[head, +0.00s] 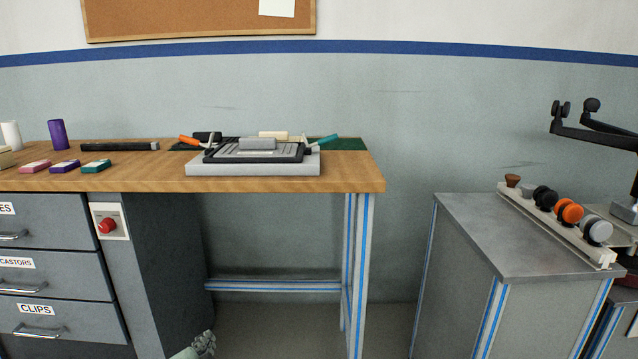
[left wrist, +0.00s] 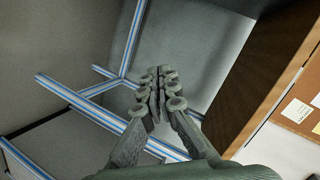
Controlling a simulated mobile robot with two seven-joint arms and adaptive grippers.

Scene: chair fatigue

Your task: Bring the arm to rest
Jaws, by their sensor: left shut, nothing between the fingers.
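My left gripper (head: 204,343) shows at the bottom of the head view, low in front of the workbench (head: 350,180) and below its top. In the left wrist view the same gripper (left wrist: 158,78) has its fingers together with nothing between them. It is apart from the bench frame and the drawers. My right gripper is in neither view.
On the bench stand a grey tray fixture (head: 255,168), coloured boxes (head: 65,166) and a purple cylinder (head: 57,134). A drawer cabinet (head: 60,270) with a red button (head: 107,225) is at left. A grey cabinet (head: 510,235) carries a rack of knobs (head: 568,212) at right.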

